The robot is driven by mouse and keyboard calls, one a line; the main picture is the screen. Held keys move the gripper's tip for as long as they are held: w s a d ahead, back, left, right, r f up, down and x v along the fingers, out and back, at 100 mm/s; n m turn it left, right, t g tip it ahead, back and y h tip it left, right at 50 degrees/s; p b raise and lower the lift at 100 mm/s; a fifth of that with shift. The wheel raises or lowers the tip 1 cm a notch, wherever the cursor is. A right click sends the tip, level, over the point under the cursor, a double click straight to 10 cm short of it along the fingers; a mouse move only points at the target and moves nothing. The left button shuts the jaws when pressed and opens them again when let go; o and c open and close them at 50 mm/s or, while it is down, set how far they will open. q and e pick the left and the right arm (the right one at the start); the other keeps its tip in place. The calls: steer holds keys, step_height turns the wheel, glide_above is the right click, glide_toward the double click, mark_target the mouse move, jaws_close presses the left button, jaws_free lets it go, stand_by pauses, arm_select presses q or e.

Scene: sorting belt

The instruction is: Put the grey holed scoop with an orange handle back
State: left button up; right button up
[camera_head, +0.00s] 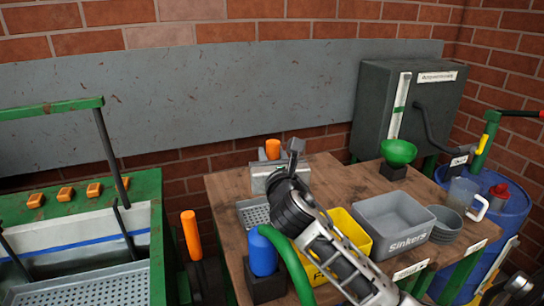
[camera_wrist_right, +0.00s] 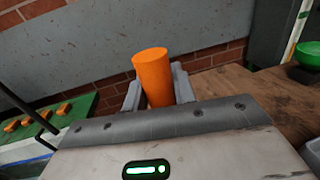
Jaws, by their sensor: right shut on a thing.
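My right gripper (camera_head: 278,150) is over the back left part of the wooden table (camera_head: 225,190). It is shut on an upright orange handle (camera_head: 273,149), which also shows between the two grey fingers in the right wrist view (camera_wrist_right: 153,78). A grey holed pan (camera_head: 255,212) shows below the gripper, at the table's left side. My arm and gripper hide whether it joins the held handle. My left gripper is not in view.
A second orange handle (camera_head: 192,235) stands left of the table. A blue handle (camera_head: 262,252) stands in a black block. A yellow bin (camera_head: 349,228), the grey Sinkers bin (camera_head: 393,218) and a green funnel (camera_head: 398,152) are to the right. A green-framed tank (camera_head: 150,200) is at left.

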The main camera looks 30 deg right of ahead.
steer(key=o, duration=1)
steer(key=shift+f, duration=0.1)
steer(key=v, duration=1.2)
steer(key=shift+b, duration=0.4)
